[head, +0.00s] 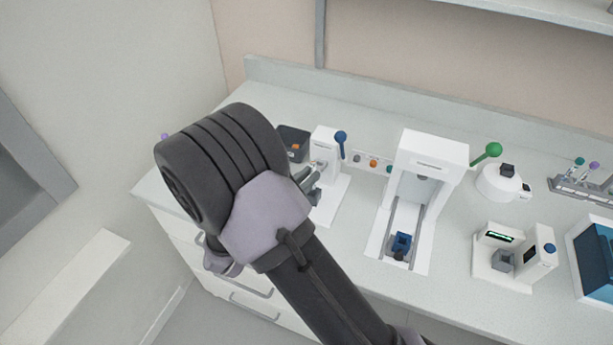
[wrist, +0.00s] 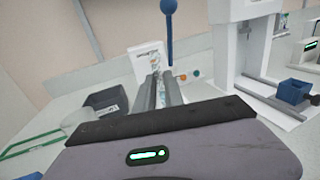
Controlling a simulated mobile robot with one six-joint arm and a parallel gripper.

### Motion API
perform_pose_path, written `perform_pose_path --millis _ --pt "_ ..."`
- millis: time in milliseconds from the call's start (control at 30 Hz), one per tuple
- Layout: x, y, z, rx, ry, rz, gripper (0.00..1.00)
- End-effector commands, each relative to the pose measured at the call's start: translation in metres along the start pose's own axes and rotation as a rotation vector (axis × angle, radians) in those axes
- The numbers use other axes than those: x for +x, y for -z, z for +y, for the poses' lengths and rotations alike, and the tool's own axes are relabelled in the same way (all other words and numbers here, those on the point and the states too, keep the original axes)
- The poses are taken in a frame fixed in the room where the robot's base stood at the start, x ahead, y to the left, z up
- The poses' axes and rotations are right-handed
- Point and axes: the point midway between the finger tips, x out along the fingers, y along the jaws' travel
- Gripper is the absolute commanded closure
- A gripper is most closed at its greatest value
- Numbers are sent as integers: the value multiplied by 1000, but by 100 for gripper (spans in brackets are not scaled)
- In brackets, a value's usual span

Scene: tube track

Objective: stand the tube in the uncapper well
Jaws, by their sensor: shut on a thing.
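My gripper (wrist: 160,82) reaches out in front of a white machine with a blue ball lever (head: 325,150). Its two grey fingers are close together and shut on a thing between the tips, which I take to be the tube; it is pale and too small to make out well. In the head view my gripper (head: 309,180) is partly hidden behind my own wrist and sits at the machine's front. This machine may be the uncapper, but its label is too small to read. The well is hidden, and I cannot tell whether the tube touches it.
A dark bin (head: 293,142) stands left of the machine. To the right are a white frame with rails and a blue block (head: 401,244), a round white device with a green lever (head: 500,183), a small display unit (head: 500,255) and a tube rack (head: 582,188).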

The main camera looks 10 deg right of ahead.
Motion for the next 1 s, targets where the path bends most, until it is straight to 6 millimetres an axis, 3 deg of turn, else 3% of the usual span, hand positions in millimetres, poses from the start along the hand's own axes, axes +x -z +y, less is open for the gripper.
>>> perform_pose_path --millis 1000 --pt "0 7 0 0 0 0 100"
